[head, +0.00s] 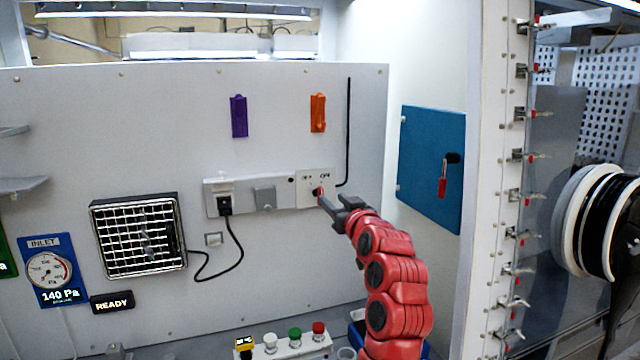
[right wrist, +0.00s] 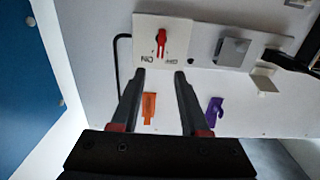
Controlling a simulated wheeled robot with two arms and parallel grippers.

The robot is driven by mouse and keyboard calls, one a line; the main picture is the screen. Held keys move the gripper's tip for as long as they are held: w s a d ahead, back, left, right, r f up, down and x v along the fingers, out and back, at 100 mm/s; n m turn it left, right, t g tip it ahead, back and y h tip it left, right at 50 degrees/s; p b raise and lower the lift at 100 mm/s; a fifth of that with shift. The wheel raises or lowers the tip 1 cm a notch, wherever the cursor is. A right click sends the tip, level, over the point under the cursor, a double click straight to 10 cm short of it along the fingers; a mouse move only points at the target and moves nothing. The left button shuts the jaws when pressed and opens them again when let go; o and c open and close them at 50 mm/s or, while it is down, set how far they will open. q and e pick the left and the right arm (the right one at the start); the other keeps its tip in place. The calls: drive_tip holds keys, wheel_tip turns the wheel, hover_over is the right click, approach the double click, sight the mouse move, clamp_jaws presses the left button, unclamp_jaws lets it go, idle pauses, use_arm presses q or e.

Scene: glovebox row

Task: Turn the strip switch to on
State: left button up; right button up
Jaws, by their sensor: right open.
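The strip switch is a small red knob (head: 319,191) on a pale plate (right wrist: 189,28) at the right end of the socket strip (head: 285,205) in the head view. In the right wrist view, which looks upside down, the red handle (right wrist: 161,38) stands near vertical, with ON and OFF printed beside it. I cannot tell which mark it points to. My right gripper (head: 332,203) is just in front of the knob in the head view. In the right wrist view its open fingers (right wrist: 160,76) point at the plate, with nothing between them. My left gripper is out of view.
A black plug (head: 224,204) sits in the strip, its cord running to a grilled heater-like box (head: 138,236). A purple piece (head: 239,116) and an orange piece (head: 318,113) are on the panel above. A blue door (head: 430,165) with a red handle is to the right.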

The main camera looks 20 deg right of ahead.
sight(322, 189)
drive_tip(key=w+p, duration=0.1)
drive_tip(key=w, duration=0.3)
drive_tip(key=w+p, duration=0.2)
drive_tip(key=w, duration=0.2)
drive_tip(key=shift+w+a+p, duration=0.2)
drive_tip(key=shift+w+p, duration=0.1)
drive_tip(key=shift+w, duration=0.05)
drive_tip(key=shift+w+f, duration=0.1)
drive_tip(key=shift+w, duration=0.45)
clamp_jaws()
